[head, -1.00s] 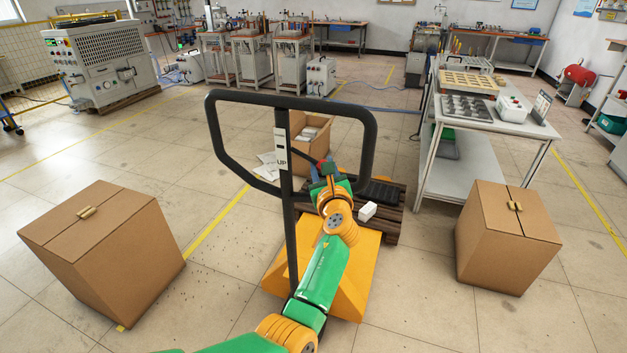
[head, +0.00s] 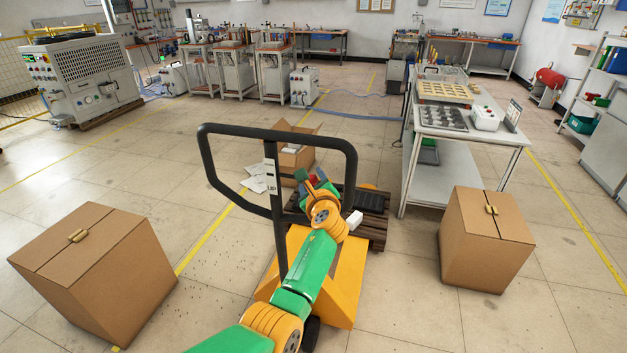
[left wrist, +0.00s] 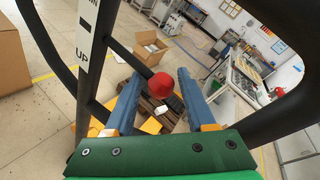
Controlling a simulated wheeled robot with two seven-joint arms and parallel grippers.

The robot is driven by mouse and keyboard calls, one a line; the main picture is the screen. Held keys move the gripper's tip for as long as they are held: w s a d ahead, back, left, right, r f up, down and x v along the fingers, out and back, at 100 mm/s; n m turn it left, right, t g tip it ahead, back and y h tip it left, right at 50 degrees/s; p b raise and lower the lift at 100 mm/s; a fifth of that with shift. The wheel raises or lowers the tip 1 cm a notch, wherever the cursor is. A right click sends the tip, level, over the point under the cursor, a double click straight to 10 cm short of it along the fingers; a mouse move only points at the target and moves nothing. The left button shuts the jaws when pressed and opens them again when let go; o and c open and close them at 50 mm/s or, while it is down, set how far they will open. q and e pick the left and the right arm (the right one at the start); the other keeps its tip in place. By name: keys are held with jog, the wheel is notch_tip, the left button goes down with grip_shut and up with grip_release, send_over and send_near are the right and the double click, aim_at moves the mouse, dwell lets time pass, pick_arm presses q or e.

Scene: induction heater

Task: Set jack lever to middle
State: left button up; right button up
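The yellow pallet jack (head: 348,285) stands in front of me with a black looped handle (head: 352,165). A white label (head: 271,176) on its post reads "UP" in the left wrist view (left wrist: 82,50). The jack lever's red knob (left wrist: 161,86) shows between and slightly beyond my left gripper's fingertips. My left gripper (left wrist: 159,74) has two blue fingers spread apart, with visible space on both sides of the knob. In the head view, the left gripper (head: 311,180) is inside the handle loop, right of the post. The lever's rod is mostly hidden. My right gripper is out of view.
Closed cardboard boxes stand at left (head: 95,270) and right (head: 487,240). An open box (head: 296,155) and a dark wooden pallet (head: 375,228) lie beyond the handle. A grey workbench (head: 455,130) stands at back right. Open floor lies between them.

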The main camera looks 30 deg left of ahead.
pick_arm(q)
jog(key=shift+o, duration=0.3)
jog(key=shift+s+a, duration=0.1)
jog(key=shift+s, duration=0.15)
jog(key=shift+d, duration=0.25)
jog(key=v, duration=0.7)
jog(key=shift+a+r+p, duration=0.15)
jog(key=shift+a+p, duration=0.05)
jog(key=shift+p, duration=0.2)
